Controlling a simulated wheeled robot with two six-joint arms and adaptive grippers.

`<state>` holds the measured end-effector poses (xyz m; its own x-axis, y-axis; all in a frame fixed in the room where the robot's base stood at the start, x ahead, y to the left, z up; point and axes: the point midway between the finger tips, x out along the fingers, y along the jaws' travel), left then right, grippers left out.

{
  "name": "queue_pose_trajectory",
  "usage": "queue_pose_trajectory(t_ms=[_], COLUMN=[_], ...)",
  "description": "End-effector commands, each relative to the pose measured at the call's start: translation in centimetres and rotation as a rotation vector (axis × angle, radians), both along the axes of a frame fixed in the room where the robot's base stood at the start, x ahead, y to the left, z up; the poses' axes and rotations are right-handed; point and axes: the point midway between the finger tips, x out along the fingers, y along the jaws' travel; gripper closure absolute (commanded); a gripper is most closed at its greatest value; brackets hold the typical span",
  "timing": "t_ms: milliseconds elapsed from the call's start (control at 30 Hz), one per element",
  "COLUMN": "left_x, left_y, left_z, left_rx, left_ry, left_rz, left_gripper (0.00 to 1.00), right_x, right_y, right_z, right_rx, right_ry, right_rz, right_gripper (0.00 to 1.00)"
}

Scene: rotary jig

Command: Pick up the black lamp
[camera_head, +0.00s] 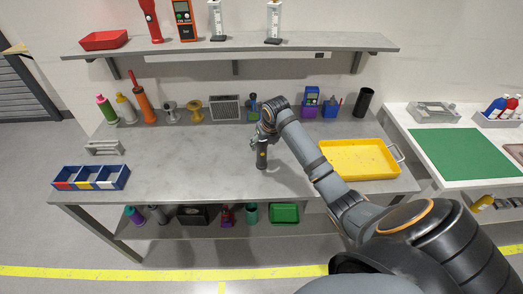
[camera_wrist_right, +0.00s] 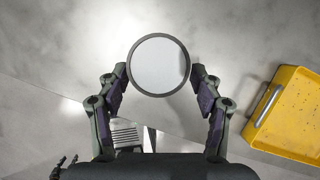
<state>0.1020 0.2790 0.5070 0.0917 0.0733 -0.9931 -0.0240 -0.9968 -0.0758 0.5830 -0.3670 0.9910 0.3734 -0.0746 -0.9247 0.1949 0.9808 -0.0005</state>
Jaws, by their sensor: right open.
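The black lamp (camera_head: 262,158) stands upright on the grey workbench, near the middle front, with a small yellow mark on its side. In the right wrist view the lamp (camera_wrist_right: 159,66) shows end-on as a pale round face with a dark rim. My right gripper (camera_head: 264,137) is over the lamp and hides its upper part. In the wrist view the open fingers of the right gripper (camera_wrist_right: 159,82) stand on either side of the round face; I cannot tell whether they touch it. My left gripper is not in view.
A yellow tray (camera_head: 358,158) lies to the right on the workbench (camera_head: 185,165). A blue divided bin (camera_head: 91,178) sits at the front left. Bottles, spools and a grey vented box (camera_head: 225,108) line the back. A shelf (camera_head: 235,48) hangs above.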

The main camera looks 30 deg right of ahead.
Motion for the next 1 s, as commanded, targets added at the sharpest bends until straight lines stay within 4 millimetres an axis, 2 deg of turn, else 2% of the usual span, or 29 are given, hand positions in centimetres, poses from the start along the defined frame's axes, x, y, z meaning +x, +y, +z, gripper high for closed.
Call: queue_pose_trajectory(t_ms=[200,367,500,733,1000], left_x=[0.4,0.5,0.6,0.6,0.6], left_y=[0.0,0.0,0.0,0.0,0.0], left_z=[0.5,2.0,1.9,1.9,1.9], left_rx=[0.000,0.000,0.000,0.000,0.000], left_ry=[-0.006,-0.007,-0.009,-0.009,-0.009], left_rz=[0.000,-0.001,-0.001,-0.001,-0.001], left_gripper=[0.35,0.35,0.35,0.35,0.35], right_x=[0.3,1.1,1.8,1.9,1.9], right_y=[0.0,0.2,-0.1,-0.1,-0.1], right_z=[-0.8,-3.2,-5.0,-5.3,-5.3], right_rx=[0.001,0.002,0.002,0.000,-0.001], right_ry=[0.001,0.004,0.000,-0.001,-0.001], right_rz=[-0.001,-0.001,-0.001,0.000,-0.001], right_gripper=[0.34,0.34,0.34,0.34,0.69])
